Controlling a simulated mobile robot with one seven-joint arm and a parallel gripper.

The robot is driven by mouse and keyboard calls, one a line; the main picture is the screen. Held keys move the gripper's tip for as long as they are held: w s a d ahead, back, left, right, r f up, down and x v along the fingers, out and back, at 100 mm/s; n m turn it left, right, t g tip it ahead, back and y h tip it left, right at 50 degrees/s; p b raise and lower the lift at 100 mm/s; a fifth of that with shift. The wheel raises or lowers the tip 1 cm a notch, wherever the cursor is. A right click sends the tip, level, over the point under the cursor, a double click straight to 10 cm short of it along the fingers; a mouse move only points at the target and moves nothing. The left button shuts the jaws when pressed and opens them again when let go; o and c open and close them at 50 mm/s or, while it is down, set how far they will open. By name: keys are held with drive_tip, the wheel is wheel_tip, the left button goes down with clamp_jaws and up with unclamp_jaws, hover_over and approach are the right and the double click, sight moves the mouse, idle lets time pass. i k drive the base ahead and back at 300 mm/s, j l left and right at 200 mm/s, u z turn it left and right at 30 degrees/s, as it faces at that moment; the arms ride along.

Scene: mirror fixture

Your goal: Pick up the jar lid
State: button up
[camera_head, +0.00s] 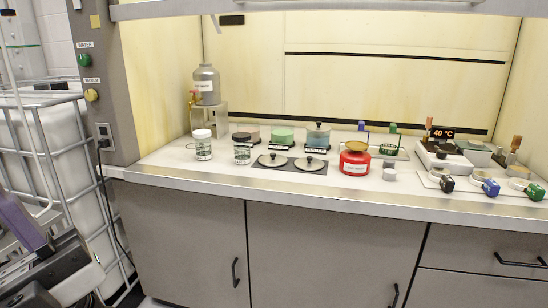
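Several small things on the fume hood counter could be the jar lid, and I cannot tell which one is meant. A clear jar (203,150) at the left wears a white lid (202,133). A second clear jar (242,155) to its right has a dark lid (242,136). Two round, pale, knobbed discs that look like lids, a left one (272,160) and a right one (310,164), lie on a dark mat (290,173). A small whitish cylinder (389,175) stands right of a red container (355,163). My gripper's fingers are not seen.
A grey bottle (206,86) stands on a raised stand at the back left. A device with a 40 °C display (443,133) is at the right. The counter's front strip (250,184) is clear.

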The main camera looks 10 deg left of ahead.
sight(272, 160)
drive_tip(key=i+j+z, duration=0.4)
drive_tip(key=j, duration=0.7)
drive_tip(key=i+j+z, duration=0.1)
drive_tip(key=j+z, duration=0.25)
drive_tip(key=j, duration=0.75)
drive_tip(key=j+z, duration=0.4)
drive_tip(key=j, duration=0.8)
drive_tip(key=i+j, duration=0.8)
